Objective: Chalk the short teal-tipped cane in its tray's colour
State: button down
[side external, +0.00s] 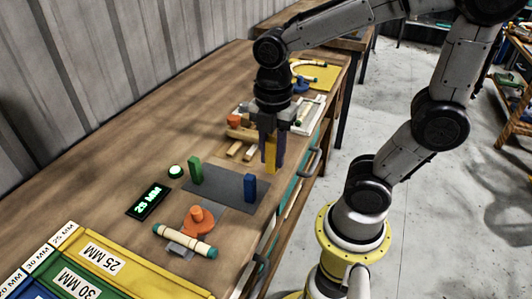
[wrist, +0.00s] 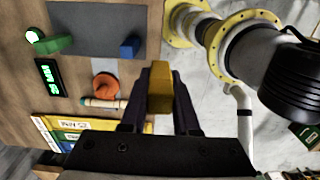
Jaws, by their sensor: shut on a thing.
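My gripper (side external: 272,140) is shut on a yellow chalk block (side external: 270,158) and holds it upright, beyond the far right corner of the grey mat. The wrist view shows the yellow block (wrist: 160,88) between the two dark fingers. The short cane (side external: 185,241), pale with teal tips, lies by an orange holder (side external: 198,220) at the near side of the bench. It also shows in the wrist view (wrist: 102,103), apart from my gripper. A green block (side external: 195,170) and a blue block (side external: 250,187) stand on the grey mat (side external: 222,186).
A yellow tray (side external: 130,264) labelled 25 MM, a green 30 MM tray (side external: 85,284) and a blue tray (side external: 18,284) fill the near left. A lit display (side external: 148,202) reads like 23 or 25 MM. A green button (side external: 176,171) sits behind it. Wooden pieces (side external: 240,133) lie at the back.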

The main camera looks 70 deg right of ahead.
jog(key=c, duration=1.2)
grip_release()
grip_shut()
jog(key=w+a+m, duration=0.1)
jog(key=w+a, duration=1.1)
jog(key=w, duration=0.2)
jog(key=shift+n, duration=0.5)
jog(key=shift+s+a+f, duration=0.1)
jog(key=shift+a+f, duration=0.75)
jog(key=shift+f, duration=0.75)
jog(key=shift+a+f, duration=0.85)
jog(key=shift+f, duration=0.7)
jog(key=shift+s+a+f, duration=0.1)
jog(key=shift+a+f, duration=0.75)
jog(key=shift+f, duration=0.75)
